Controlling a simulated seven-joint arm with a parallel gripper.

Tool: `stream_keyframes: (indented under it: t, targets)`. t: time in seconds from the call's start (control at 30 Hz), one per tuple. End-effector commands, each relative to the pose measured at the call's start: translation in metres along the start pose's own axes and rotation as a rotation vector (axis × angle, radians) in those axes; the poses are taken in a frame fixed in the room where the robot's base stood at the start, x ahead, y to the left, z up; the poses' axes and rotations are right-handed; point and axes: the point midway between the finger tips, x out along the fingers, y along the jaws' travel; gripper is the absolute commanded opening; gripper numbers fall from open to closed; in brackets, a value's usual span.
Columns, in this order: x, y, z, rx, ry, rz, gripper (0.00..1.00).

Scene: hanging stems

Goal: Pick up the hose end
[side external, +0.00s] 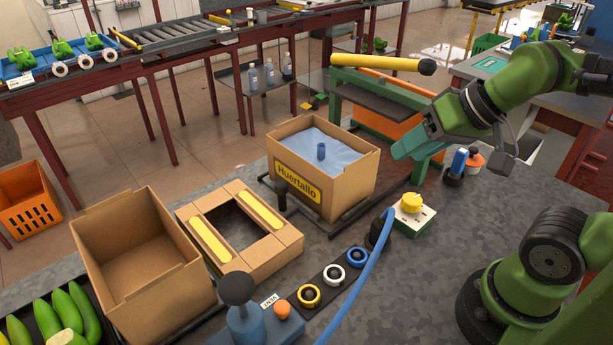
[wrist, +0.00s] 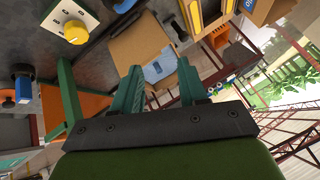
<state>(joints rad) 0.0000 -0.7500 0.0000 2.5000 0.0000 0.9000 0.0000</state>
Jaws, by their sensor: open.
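A blue hose (side external: 358,275) rises from the front edge of the side external view. Its upper end (side external: 389,214) is beside a black cone-shaped piece (side external: 378,238); I cannot tell whether they touch. In the wrist view, a bit of blue (wrist: 125,5) at the top edge may be this hose, mostly cut off. My gripper (side external: 415,158) is above and behind the hose end, well apart from it. In the wrist view its two green fingers (wrist: 158,80) are spread, with nothing between them.
A cardboard box (side external: 345,186) with a blue liner and a short blue cylinder (side external: 321,151) stands left of my gripper. A yellow-knob box (side external: 411,203) is right of the hose end. A blue-topped piece (side external: 459,160) stands close to my gripper.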

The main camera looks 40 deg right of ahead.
Motion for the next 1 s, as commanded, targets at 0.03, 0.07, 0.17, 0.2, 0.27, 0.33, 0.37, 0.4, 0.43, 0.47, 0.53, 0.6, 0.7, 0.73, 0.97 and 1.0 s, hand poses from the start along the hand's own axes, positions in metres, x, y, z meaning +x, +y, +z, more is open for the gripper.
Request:
stream_keyframes:
  t: [0.03, 0.07, 0.17, 0.2, 0.27, 0.33, 0.37, 0.4, 0.43, 0.47, 0.53, 0.6, 0.7, 0.73, 0.97, 1.0]
  targets:
    - [0.0, 0.0, 0.0, 0.0, 0.0, 0.0, 0.43]
    - [0.0, 0.0, 0.0, 0.0, 0.0, 0.0, 0.43]
    - [0.0, 0.0, 0.0, 0.0, 0.0, 0.0, 0.5]
    - [0.0, 0.0, 0.0, 0.0, 0.0, 0.0, 0.56]
    - [0.0, 0.0, 0.0, 0.0, 0.0, 0.0, 0.66]
    - [0.0, 0.0, 0.0, 0.0, 0.0, 0.0, 0.74]
    - [0.0, 0.0, 0.0, 0.0, 0.0, 0.0, 0.74]
    - [0.0, 0.0, 0.0, 0.0, 0.0, 0.0, 0.74]
    - [0.0, 0.0, 0.0, 0.0, 0.0, 0.0, 0.74]
    - [0.0, 0.0, 0.0, 0.0, 0.0, 0.0, 0.74]
    - [0.0, 0.0, 0.0, 0.0, 0.0, 0.0, 0.74]
    - [0.001, 0.0, 0.001, 0.0, -0.005, 0.002, 0.74]
    - [0.011, 0.002, 0.002, 0.001, -0.045, 0.019, 0.74]
    - [0.015, 0.002, 0.001, -0.003, -0.063, 0.029, 0.74]
    - [0.06, 0.012, 0.0, -0.386, -0.365, 0.136, 0.74]
    - [0.067, 0.015, 0.0, -0.496, -0.433, 0.14, 0.74]
